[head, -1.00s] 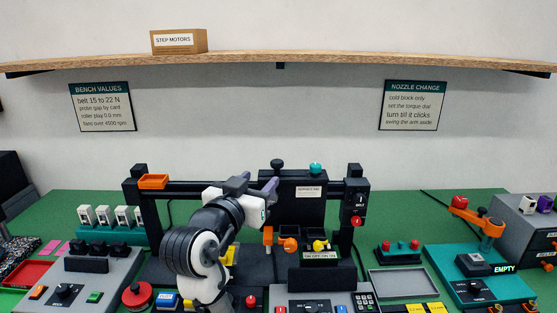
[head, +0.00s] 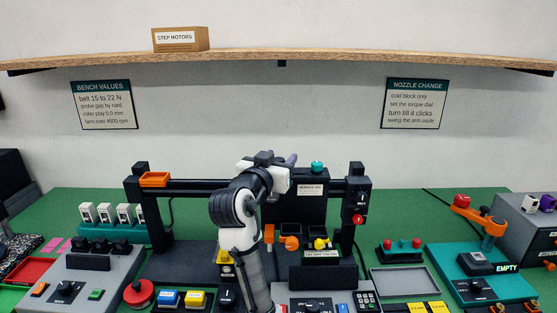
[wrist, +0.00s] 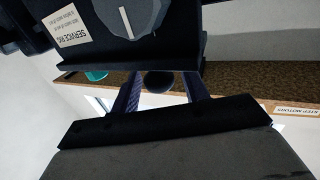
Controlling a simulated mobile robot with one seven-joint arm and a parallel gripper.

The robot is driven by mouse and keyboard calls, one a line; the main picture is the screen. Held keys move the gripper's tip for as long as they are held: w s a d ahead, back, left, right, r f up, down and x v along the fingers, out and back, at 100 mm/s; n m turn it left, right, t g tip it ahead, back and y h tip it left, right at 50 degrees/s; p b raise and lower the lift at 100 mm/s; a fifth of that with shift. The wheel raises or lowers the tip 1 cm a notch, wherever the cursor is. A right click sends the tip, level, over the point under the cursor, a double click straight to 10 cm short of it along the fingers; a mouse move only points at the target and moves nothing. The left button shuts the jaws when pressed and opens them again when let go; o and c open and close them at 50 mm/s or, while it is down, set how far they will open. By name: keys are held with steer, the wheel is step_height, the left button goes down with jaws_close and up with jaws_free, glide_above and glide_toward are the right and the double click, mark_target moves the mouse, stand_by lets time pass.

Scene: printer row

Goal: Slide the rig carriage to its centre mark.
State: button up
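The rig carriage appears to be the black panel (head: 297,215) with a white "SERVICE RIG" label, hanging on the dark cross rail between two black posts, right of the middle. A teal knob (head: 316,166) stands on top. My gripper (head: 286,161) is at its upper left edge, covering the dark knob on top. In the wrist view the labelled panel (wrist: 75,28) is at the top, and the dark round knob (wrist: 158,82) shows between my two separated fingers (wrist: 161,92). Contact with the knob cannot be told. I cannot make out a centre mark.
An orange tray (head: 154,179) sits on the rail's left end. A red button (head: 358,219) and switch are on the right post. Orange and yellow parts (head: 289,242) sit below the panel. Consoles stand on both sides. A wooden shelf (head: 350,61) spans the wall above.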

jaws_close()
steer(key=a+b, duration=0.1)
steer(key=a, duration=1)
steer(key=shift+a, duration=0.1)
steer(key=shift+o, duration=0.7)
jaws_free()
steer(key=b+v, duration=0.4)
steer(key=v, duration=0.9)
steer(key=shift+s, duration=0.4)
steer(key=shift+a, duration=0.1)
